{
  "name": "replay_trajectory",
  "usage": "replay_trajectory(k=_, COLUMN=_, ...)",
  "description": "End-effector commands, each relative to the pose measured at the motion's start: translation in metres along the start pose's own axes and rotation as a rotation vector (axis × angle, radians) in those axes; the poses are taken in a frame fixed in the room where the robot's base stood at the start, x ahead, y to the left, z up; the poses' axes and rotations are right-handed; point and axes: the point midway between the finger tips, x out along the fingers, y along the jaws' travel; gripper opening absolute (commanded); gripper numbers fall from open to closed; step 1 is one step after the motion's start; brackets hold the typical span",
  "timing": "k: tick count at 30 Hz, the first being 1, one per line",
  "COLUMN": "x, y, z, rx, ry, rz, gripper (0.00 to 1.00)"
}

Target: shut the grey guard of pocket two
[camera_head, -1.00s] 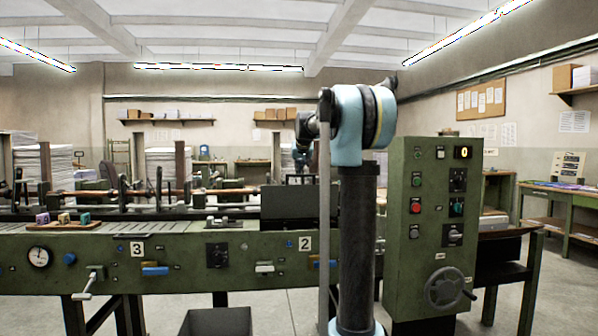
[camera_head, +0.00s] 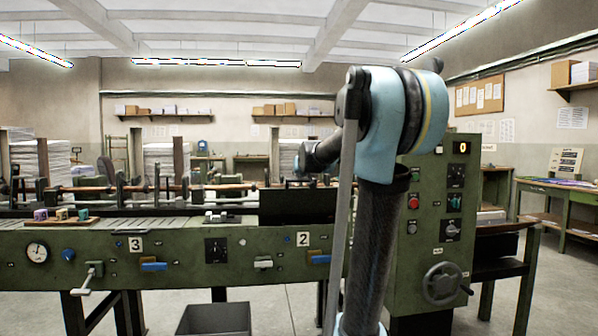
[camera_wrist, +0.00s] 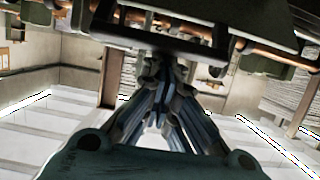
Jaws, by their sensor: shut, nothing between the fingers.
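The dark grey guard (camera_head: 285,206) of pocket two is a flat panel standing roughly upright on the machine's front edge, above the number 2 plate (camera_head: 303,239). My arm covers its right end. In the wrist view, a dark plate edge (camera_wrist: 150,42), apparently part of this guard, crosses just beyond my fingertips. My gripper (camera_wrist: 157,72) is shut and empty, pointing at that edge. I cannot tell whether it touches. In the head view the fingers are not clear; my wrist is above and behind the guard's right part.
The number 3 plate (camera_head: 136,244) and a blue lever (camera_head: 154,266) are on the machine front to the left. A green control cabinet (camera_head: 432,250) with a handwheel (camera_head: 441,283) stands close right of my arm. A dark bin (camera_head: 214,319) sits on the floor in front.

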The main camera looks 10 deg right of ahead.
Motion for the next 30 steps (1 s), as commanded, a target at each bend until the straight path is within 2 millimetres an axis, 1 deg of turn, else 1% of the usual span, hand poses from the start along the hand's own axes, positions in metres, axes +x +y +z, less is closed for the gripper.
replay_trajectory(k=1, x=-0.006, y=0.000, z=0.008, rx=0.000, ry=0.032, rz=0.000, gripper=0.00)
replay_trajectory(k=5, x=-0.019, y=0.000, z=0.026, rx=-0.001, ry=0.121, rz=-0.001, gripper=0.00)
replay_trajectory(k=8, x=-0.028, y=0.000, z=0.039, rx=0.000, ry=0.120, rz=0.000, gripper=0.00)
replay_trajectory(k=15, x=-0.049, y=0.000, z=0.086, rx=0.000, ry=0.118, rz=0.000, gripper=0.00)
replay_trajectory(k=19, x=-0.056, y=0.000, z=0.115, rx=0.000, ry=0.118, rz=0.000, gripper=0.00)
replay_trajectory(k=24, x=-0.060, y=0.000, z=0.151, rx=0.000, ry=0.118, rz=0.000, gripper=0.00)
replay_trajectory(k=30, x=-0.058, y=0.000, z=0.185, rx=0.000, ry=0.118, rz=0.000, gripper=0.00)
